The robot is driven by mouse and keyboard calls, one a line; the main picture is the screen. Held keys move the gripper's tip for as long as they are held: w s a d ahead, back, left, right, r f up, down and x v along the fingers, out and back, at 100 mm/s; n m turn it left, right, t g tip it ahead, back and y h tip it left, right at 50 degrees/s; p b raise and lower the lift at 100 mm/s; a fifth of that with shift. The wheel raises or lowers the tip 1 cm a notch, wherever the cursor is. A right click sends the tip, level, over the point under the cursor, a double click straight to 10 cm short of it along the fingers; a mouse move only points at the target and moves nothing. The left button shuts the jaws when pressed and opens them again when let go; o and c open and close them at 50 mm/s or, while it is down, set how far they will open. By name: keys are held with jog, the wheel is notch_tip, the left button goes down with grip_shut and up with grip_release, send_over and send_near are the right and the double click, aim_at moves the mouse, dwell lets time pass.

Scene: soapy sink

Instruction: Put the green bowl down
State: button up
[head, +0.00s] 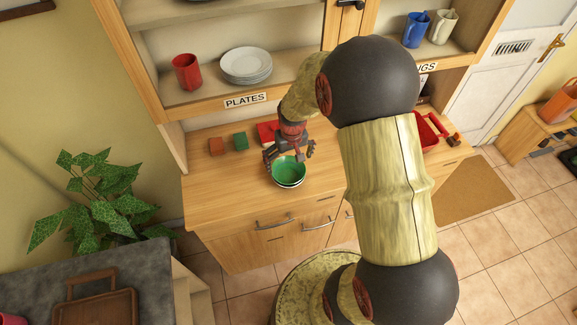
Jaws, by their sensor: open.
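The green bowl (288,171) sits on the wooden counter of the cupboard, near its front edge. It looks upright and seems to rest in or on a paler bowl, whose rim shows just below it. My gripper (290,158) is open, directly above and behind the green bowl, with its fingers spread around the bowl's far side. Whether a finger touches the rim cannot be told at this size. Nothing is held between the fingers as far as I can see.
A brown block (216,146) and a green block (241,141) stand left on the counter. A red item (267,132) lies behind my gripper, and a red crate (428,132) is at right. A shelf above holds a plate stack (246,65) and red mug (187,71). The counter's left front is clear.

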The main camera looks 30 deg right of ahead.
jog(key=s+a+r+t, duration=0.1)
jog(key=s+a+r, duration=0.15)
jog(key=r, duration=0.55)
jog(key=s+a+r+n, duration=0.1)
jog(key=s+a+r, duration=0.15)
jog(key=r, duration=0.45)
jog(key=s+a+r+t, duration=0.1)
jog(key=s+a+r, duration=0.15)
jog(key=r, duration=0.55)
jog(key=s+a+r+t, duration=0.1)
jog(key=s+a+r, duration=0.2)
jog(key=s, duration=0.3)
jog(key=s+a+r+n+t, duration=0.1)
jog(key=s+a+r, duration=0.2)
jog(key=s, duration=0.3)
jog(key=shift+a+r, duration=0.3)
jog(key=shift+r, duration=0.35)
jog(key=shift+f, duration=0.1)
notch_tip(320, 180, down, 10)
jog(key=b, duration=1)
jog(key=shift+f, duration=0.1)
